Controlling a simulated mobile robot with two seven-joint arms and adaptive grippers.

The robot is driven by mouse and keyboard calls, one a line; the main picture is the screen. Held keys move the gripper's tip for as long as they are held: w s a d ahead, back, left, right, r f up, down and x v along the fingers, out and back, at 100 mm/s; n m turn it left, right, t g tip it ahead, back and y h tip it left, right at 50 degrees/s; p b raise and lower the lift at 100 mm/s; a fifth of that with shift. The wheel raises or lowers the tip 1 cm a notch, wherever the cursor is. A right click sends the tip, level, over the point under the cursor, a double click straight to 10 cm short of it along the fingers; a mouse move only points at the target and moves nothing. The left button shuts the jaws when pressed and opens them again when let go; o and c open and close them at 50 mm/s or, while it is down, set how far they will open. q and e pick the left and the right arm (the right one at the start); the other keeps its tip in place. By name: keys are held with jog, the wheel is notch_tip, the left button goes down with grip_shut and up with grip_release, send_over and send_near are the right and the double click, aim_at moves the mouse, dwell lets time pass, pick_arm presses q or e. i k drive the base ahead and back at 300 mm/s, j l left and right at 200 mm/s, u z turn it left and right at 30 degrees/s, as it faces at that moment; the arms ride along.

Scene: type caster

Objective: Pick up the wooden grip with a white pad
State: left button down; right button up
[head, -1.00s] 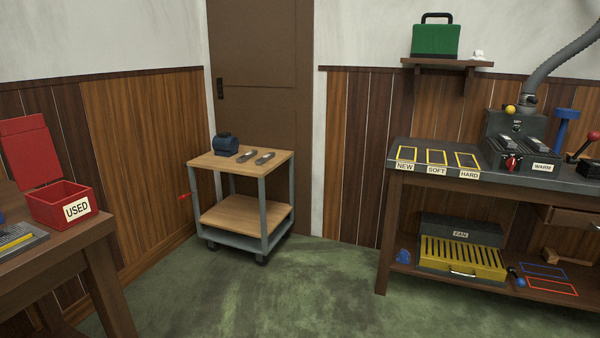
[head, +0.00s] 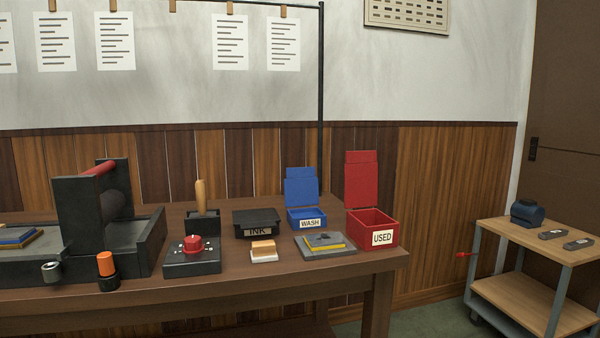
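The wooden grip with a white pad (head: 264,249) is a small light-wood block on a white base. It rests near the front edge of the dark wooden table (head: 325,276), in front of the black INK box (head: 256,222). It stands apart from the grey and yellow slab (head: 325,246) to its right and the black box with a red knob (head: 191,257) to its left. Neither of my grippers shows in the head view.
A blue WASH bin (head: 305,215) and a red USED bin (head: 371,226) stand open on the right. A black press-like device with a red bar (head: 98,166) fills the left. A wooden-handled tool (head: 201,196) stands upright behind. A cart (head: 540,240) is at the far right.

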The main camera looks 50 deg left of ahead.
aim_at(262, 250)
jog(key=i+j+u, duration=0.1)
jog(key=u, duration=1.4)
jog(key=i+u, duration=0.1)
jog(key=i, duration=0.35)
jog(key=i+l+u, duration=0.1)
jog(key=i, duration=0.35)
